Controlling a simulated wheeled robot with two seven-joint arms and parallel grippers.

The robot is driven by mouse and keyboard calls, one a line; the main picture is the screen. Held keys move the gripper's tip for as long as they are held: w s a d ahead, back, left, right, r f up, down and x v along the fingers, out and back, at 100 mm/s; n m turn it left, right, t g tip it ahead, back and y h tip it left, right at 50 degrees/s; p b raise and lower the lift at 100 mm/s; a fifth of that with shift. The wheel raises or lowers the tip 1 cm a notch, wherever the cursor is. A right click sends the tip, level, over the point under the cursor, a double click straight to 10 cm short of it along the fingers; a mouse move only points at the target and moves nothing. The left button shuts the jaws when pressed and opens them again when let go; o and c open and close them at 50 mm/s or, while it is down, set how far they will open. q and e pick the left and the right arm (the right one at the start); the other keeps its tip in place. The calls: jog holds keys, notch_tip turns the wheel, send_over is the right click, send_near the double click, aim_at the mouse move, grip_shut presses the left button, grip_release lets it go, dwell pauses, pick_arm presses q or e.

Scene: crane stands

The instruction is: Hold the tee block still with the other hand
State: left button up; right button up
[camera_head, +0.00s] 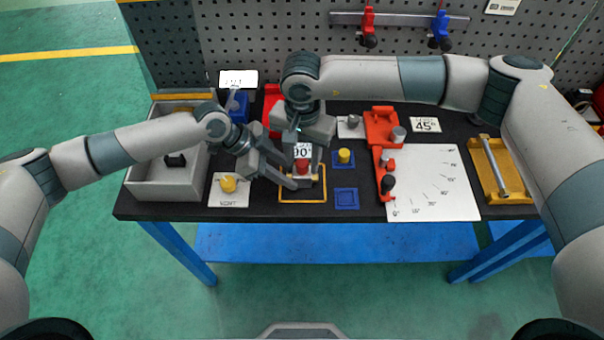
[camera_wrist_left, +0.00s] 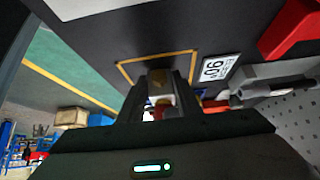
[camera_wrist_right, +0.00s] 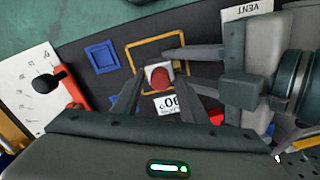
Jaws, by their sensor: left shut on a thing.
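The tee block, a pale block with a red round top (camera_head: 302,166), sits inside the yellow square outline (camera_head: 303,202) beside the "90°" card (camera_head: 302,150). It also shows in the right wrist view (camera_wrist_right: 159,76). My left gripper (camera_head: 290,181) reaches in low from the left and is shut on the block; its fingers flank the block in the left wrist view (camera_wrist_left: 160,98). My right gripper (camera_head: 308,165) points down from above with its fingers apart on either side of the red top. The right wrist view shows it open, its fingers clear of the red top.
A yellow piece (camera_head: 344,156) on a blue pad and an empty blue pad (camera_head: 346,199) lie just right. A yellow knob (camera_head: 228,183) on a card and a grey bin (camera_head: 138,188) lie left. A red fixture (camera_head: 382,128), angle sheet (camera_head: 440,185) and yellow tray (camera_head: 515,184) lie right.

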jog(key=shift+m, duration=1.2)
jog(key=shift+m, duration=0.8)
jog(key=m, duration=0.3)
jog(key=shift+m, duration=0.3)
grip_shut()
jog(key=shift+r, duration=0.1)
